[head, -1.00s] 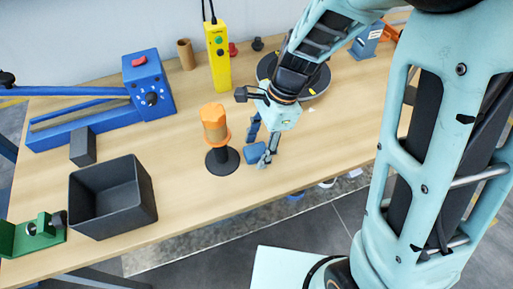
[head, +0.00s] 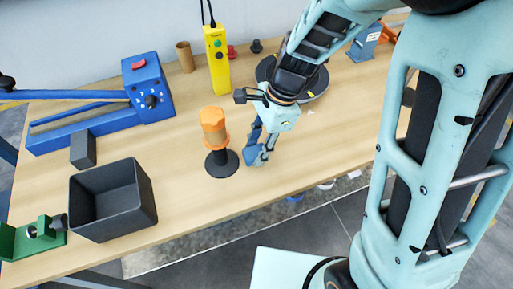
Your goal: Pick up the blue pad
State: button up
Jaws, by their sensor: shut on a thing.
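The blue pad (head: 252,156) is between the fingers of my gripper (head: 259,155), just right of the black base of the orange spool stand. My gripper points down and is shut on the pad. The fingers partly cover the pad. From this angle I cannot tell whether the pad touches the table (head: 200,205) or is slightly above it.
The orange spool on its stand (head: 214,130) is close to the left of my gripper. A dark open bin (head: 140,205), a dark block (head: 83,150) and a blue machine (head: 150,90) are further left. A yellow control box (head: 218,60) stands behind. The front middle of the table is clear.

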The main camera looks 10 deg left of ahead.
aim_at(252, 151)
jog(key=shift+r+p, duration=0.3)
jog(key=shift+r, duration=0.2)
notch_tip(252, 151, up, 2)
jog(key=shift+p, duration=0.9)
jog(key=s+d+r+p, duration=0.3)
jog(key=d+r+p, duration=0.5)
jog(key=d, duration=0.5)
jog(key=shift+v, duration=0.8)
jog(key=shift+s+d, duration=0.15)
jog(key=shift+s, duration=0.05)
